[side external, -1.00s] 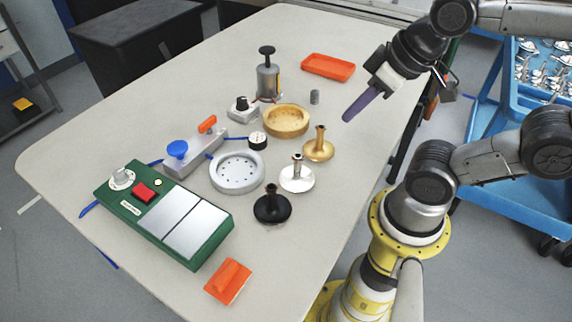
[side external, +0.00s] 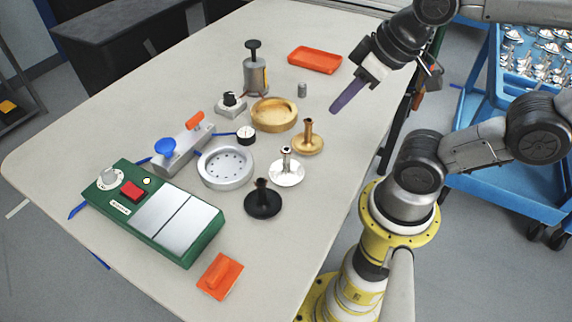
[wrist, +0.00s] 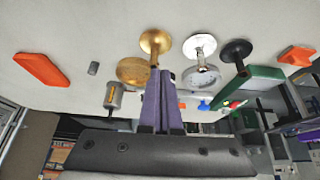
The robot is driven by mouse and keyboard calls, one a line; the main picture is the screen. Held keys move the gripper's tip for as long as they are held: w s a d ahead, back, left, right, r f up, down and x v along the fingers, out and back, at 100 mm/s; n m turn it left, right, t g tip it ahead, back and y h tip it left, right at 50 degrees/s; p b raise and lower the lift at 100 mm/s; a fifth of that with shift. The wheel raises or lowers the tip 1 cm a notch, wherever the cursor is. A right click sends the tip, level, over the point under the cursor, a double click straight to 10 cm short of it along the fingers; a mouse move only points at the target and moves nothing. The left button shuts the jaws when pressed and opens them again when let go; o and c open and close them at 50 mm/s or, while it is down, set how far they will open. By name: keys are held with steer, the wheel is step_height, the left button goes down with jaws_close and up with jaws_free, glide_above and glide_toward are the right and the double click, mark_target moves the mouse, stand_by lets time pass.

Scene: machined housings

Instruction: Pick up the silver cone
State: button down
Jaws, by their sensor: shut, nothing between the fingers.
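The silver cone (side external: 287,173) stands on the table with its wide flared end down and a narrow stem up, between the gold cone (side external: 308,140) and the black cone (side external: 263,203). In the wrist view the silver cone (wrist: 199,46) shows right of the fingers. My gripper (side external: 334,109), with long purple fingers, is shut and empty. It hangs above the table, up and to the right of the silver cone in the side view, and apart from it. In the wrist view my gripper's fingertips (wrist: 161,70) are together, partly over the gold cone's stem.
A brass ring (side external: 274,115) and a grey round dish (side external: 226,168) lie left of the cones. A small grey cylinder (side external: 302,90) and an orange tray (side external: 315,60) lie farther back. A green control box (side external: 150,212) and an orange part (side external: 220,276) are in front. The table's right edge is clear.

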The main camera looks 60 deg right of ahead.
steer(key=c, duration=0.7)
jaws_free()
steer(key=shift+c, duration=0.2)
